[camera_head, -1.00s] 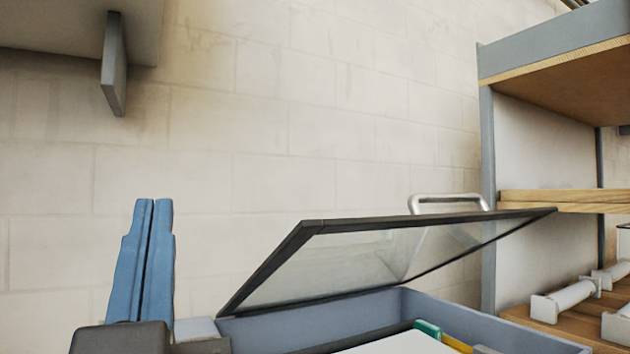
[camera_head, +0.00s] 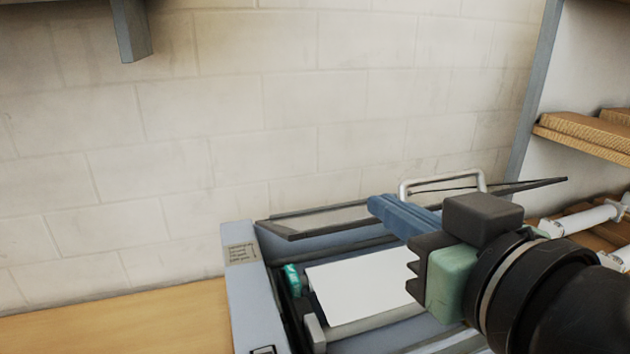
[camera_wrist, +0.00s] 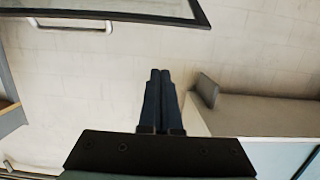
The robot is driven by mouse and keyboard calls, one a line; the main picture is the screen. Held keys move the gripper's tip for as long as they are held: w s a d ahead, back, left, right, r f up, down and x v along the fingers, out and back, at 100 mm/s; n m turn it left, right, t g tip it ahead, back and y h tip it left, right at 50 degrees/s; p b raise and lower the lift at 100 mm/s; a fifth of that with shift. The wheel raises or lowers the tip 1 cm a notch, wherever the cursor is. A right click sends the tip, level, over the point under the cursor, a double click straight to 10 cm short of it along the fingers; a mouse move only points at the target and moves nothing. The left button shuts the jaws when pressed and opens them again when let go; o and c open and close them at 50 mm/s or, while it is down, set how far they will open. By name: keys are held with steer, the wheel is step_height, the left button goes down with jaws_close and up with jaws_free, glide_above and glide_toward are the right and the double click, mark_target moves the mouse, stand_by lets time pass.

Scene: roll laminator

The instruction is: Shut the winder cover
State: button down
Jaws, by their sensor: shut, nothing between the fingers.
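The winder cover (camera_head: 330,218) is a clear panel in a dark frame. It stands open, tilted up over the back of the grey-blue machine, with a pale bar handle (camera_head: 440,182) on its upper side. In the wrist view the cover's frame (camera_wrist: 120,15) and handle (camera_wrist: 68,25) show at the top left. My gripper (camera_head: 372,203) has its blue fingers together and empty, in front of the cover in the head view. It hides part of the cover; I cannot tell whether they touch. In the wrist view my gripper (camera_wrist: 160,72) shows clear space at its tips.
The open machine (camera_head: 242,290) holds a white sheet (camera_head: 355,285) and a green part (camera_head: 292,280). A wooden tabletop (camera_head: 120,325) is bare at left. Shelves with white rollers (camera_head: 580,218) stand at right. A wall is behind.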

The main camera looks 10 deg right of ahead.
steer(key=p+x, duration=0.2)
steer(key=x, duration=0.7)
steer(key=shift+w+p, duration=0.3)
steer(key=shift+p, duration=0.1)
steer(key=f, duration=0.1)
steer(key=s+f, duration=0.1)
steer(key=shift+f, duration=0.3)
steer(key=shift+s+d+f+p, duration=0.1)
steer(key=shift+s+f+p, duration=0.3)
steer(key=shift+f, duration=0.15)
